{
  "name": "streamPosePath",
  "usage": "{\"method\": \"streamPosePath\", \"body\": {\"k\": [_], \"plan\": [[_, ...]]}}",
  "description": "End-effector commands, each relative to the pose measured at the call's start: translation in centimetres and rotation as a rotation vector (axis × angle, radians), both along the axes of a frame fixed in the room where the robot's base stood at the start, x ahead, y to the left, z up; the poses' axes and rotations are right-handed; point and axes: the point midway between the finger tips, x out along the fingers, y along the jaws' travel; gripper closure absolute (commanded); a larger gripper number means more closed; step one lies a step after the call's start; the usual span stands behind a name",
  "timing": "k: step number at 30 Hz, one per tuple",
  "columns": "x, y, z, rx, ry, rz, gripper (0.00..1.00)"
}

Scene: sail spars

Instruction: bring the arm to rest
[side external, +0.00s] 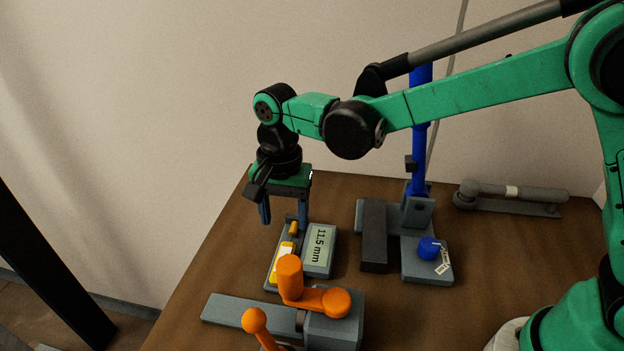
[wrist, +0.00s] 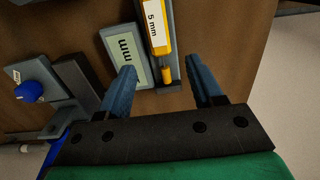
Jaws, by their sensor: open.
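My gripper (side external: 285,214) hangs at the left end of my arm, pointing down over the far part of the table. Its two blue fingers are apart, and they also show in the wrist view (wrist: 163,70). Nothing is held between them. Below and just in front is a grey block with a display reading 11.5 mm (side external: 319,246). A yellow piece (side external: 276,268) with a white label lies along that block. In the wrist view, the yellow piece (wrist: 158,32) lies beyond the fingertips, with its small peg end between them; I cannot tell the height gap.
An orange-handled grey fixture (side external: 330,303) stands at the front. A grey stand with a blue post (side external: 418,150) and blue knob (side external: 428,247) is right of the display block. A grey tubular piece (side external: 515,193) lies at the back right. The table (side external: 440,320) is bare at front right.

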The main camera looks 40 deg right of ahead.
Motion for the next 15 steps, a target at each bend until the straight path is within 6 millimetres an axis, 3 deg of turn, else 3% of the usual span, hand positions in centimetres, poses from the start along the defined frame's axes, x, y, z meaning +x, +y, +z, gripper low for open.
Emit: {"method": "streamPosePath", "body": {"k": [15], "plan": [[-0.09,-0.36,1.30,0.004,-0.011,0.013,0.40]]}}
